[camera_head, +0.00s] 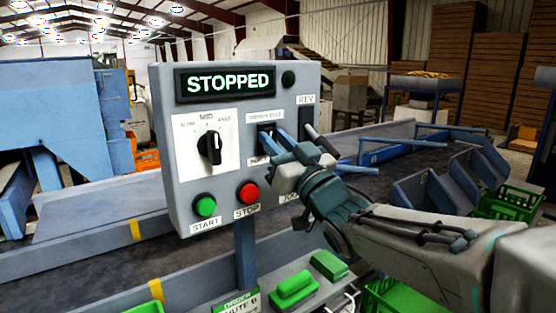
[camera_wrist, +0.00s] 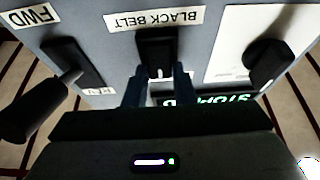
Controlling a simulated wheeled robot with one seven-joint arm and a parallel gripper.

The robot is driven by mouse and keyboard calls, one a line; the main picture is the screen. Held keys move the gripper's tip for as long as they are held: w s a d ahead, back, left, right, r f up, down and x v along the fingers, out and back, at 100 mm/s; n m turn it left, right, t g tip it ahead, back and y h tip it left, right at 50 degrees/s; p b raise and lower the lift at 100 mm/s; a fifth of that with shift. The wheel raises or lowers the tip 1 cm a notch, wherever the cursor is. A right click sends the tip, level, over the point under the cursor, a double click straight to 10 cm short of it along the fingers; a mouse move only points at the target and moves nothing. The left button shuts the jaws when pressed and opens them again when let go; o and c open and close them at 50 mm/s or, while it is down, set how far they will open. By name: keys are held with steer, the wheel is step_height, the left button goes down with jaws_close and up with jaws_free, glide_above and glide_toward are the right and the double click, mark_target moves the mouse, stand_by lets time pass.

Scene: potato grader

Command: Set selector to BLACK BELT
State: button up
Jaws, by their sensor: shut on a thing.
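The belt selector (camera_wrist: 157,50) is a black switch on the grey control panel, beside the label BLACK BELT (camera_wrist: 154,19) in the wrist view. My gripper (camera_wrist: 158,84) has its two dark blue fingers on either side of the selector's near end and is shut on it. In the head view my gripper (camera_head: 268,139) reaches the panel (camera_head: 185,85) from the right, and its fingers cover most of the selector. A label above the selector is too small to read there, and the lower label is mostly hidden. The selector's exact setting cannot be told.
The display (camera_head: 228,82) reads STOPPED. A black speed knob (camera_head: 210,147) is left of the selector, and a REV/FWD lever (camera_head: 305,122) is close on its right. Green START (camera_head: 205,206) and red STOP (camera_head: 248,193) buttons sit below. A dark conveyor belt (camera_head: 100,252) runs behind the panel.

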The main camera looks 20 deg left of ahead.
steer(key=shift+y+b, duration=0.3)
steer(key=shift+b, duration=0.1)
steer(key=o, duration=1)
steer(key=b+v, duration=0.2)
steer(key=v, duration=1.2)
steer(key=shift+a, duration=0.1)
